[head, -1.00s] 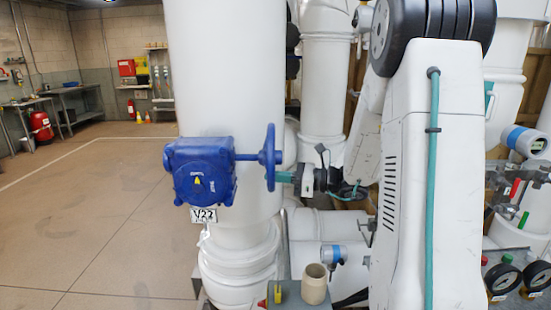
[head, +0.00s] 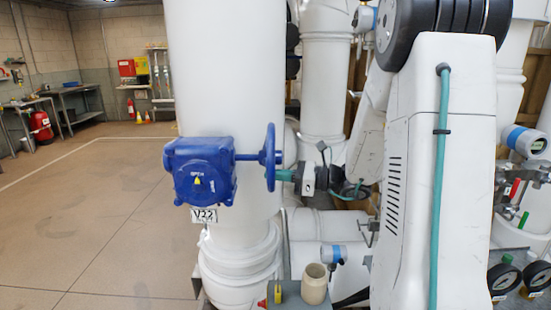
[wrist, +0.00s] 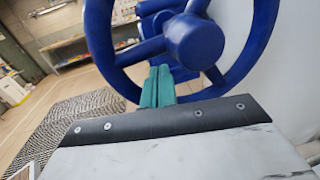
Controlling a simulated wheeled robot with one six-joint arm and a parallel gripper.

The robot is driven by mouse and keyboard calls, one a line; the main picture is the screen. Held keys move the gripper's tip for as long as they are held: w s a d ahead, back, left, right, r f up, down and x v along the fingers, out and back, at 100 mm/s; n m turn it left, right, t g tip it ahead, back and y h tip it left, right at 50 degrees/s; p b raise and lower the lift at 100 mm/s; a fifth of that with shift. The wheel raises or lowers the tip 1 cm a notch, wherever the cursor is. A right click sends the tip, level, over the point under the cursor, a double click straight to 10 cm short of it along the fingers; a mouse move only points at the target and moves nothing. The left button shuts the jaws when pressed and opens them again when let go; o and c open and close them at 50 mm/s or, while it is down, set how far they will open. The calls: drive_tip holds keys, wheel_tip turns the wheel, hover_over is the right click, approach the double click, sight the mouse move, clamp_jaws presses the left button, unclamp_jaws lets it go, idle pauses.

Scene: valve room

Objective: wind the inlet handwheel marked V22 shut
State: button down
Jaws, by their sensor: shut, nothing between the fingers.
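The blue handwheel (head: 270,157) stands nearly edge-on in the head view, on a shaft from the right side of a blue gearbox (head: 205,170). A tag (head: 203,215) reading V22 hangs below the gearbox. A small indicator with a yellow triangle (head: 198,181) is on the gearbox face. My gripper (head: 285,175) is at the wheel's right side, its teal fingertips close to the lower rim. In the wrist view my gripper's fingers (wrist: 158,86) are together and empty, in front of the wheel's lower part, below the hub (wrist: 193,40). Whether they touch the wheel I cannot tell.
A thick white pipe (head: 225,70) stands behind the gearbox. More white pipes (head: 325,80) and gauges (head: 503,278) crowd the right side. A beige cup (head: 314,284) stands on a small grey surface below my gripper. Open floor (head: 90,230) lies to the left.

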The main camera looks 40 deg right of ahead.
drive_tip(key=shift+r, duration=0.1)
drive_tip(key=shift+s+a+r, duration=0.25)
drive_tip(key=shift+s+r, duration=0.1)
drive_tip(key=shift+r, duration=0.35)
drive_tip(key=shift+r, duration=0.1)
drive_tip(key=shift+s+r, duration=0.1)
drive_tip(key=shift+r, duration=0.65)
